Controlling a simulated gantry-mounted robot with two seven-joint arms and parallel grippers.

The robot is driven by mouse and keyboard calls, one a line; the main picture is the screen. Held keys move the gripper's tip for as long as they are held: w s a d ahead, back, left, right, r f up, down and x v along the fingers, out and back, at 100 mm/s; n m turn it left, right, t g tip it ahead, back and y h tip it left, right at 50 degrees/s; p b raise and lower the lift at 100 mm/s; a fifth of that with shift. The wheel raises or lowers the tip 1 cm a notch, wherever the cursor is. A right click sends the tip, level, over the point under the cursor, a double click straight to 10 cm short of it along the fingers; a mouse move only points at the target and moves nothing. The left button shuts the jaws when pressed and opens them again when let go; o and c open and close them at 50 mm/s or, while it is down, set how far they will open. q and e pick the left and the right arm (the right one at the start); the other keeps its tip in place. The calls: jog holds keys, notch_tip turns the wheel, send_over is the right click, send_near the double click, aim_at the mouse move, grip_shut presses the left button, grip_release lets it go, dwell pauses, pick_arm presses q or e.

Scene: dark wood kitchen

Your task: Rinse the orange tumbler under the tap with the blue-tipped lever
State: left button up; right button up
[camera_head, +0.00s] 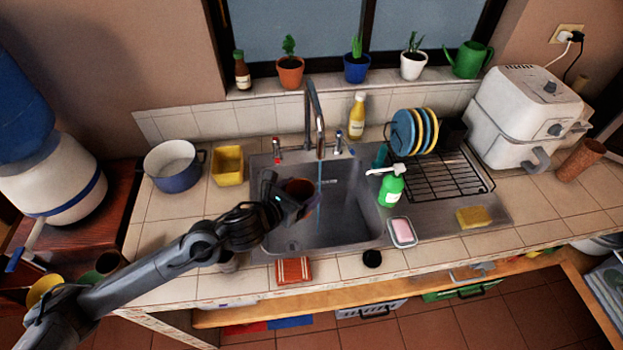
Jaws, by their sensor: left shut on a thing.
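My left gripper (287,201) reaches in from the left over the sink basin (345,222). It is shut on the orange tumbler (301,187), whose dark orange upper part shows; the gripper hides the rest. The tall metal faucet (313,105) stands behind the basin. A thin bluish stream (319,190) runs down below its spout, close to the tumbler's right side. I cannot tell whether it touches the tumbler. The blue-tipped lever (339,140) is right of the faucet and a red-tipped lever (276,146) is left of it. My right gripper is not in view.
A green soap bottle (391,190) and a pink soap dish (402,232) stand right of the basin. A dish rack (450,178) holds plates. A yellow tub (228,165) and a blue pot (176,172) stand left. A striped cloth (293,270) lies in front.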

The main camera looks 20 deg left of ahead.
pick_arm(q)
jog(key=shift+r, duration=0.1)
dwell(0.5)
jog(key=shift+s+r+p, duration=0.35)
jog(key=shift+s+r, duration=0.3)
jog(key=shift+s, duration=0.15)
jog(key=shift+s+r+p, duration=0.2)
jog(key=shift+s+r, duration=0.45)
jog(key=shift+s, duration=0.2)
jog(key=shift+s+r+p, duration=0.2)
jog(key=shift+s+r, duration=0.45)
jog(key=shift+s, duration=0.2)
